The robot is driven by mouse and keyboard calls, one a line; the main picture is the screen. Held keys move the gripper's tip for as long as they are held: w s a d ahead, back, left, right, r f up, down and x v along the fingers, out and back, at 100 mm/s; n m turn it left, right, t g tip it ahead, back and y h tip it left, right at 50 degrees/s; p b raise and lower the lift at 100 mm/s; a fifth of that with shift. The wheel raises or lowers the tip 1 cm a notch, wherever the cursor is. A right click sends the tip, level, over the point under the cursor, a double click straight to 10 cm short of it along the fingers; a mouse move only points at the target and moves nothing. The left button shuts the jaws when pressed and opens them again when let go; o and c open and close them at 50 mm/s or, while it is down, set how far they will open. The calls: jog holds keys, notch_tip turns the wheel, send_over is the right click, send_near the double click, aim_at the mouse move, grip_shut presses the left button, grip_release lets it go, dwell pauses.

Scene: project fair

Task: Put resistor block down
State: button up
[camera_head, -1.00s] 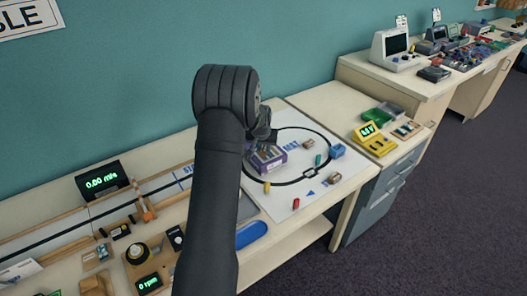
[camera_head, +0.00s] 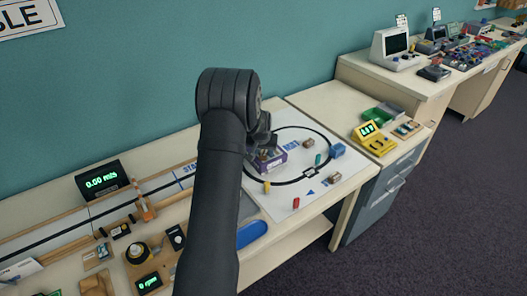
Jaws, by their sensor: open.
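My gripper (camera_head: 264,138) is partly hidden behind my own arm, with its dark fingers over the purple box (camera_head: 272,163) on the white sheet (camera_head: 287,186). The fingers are open; I cannot tell whether they touch anything in the box. Small blocks sit on the sheet to the right and front of the box: a tan block (camera_head: 308,143), a green one (camera_head: 318,159), a blue one (camera_head: 337,151), a yellow one (camera_head: 267,187) and a red one (camera_head: 296,203). I cannot tell which piece is the resistor block; it may be hidden by the gripper.
A black ring line is printed on the sheet. A yellow meter (camera_head: 370,134) and a green tray (camera_head: 377,117) stand on the cabinet to the right. A speed display (camera_head: 103,181) stands left.

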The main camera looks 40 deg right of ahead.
jog(key=v, duration=1.2)
jog(key=x, duration=1.2)
jog(key=shift+f, duration=0.15)
notch_tip(320, 180, up, 2)
jog(key=shift+r, duration=0.35)
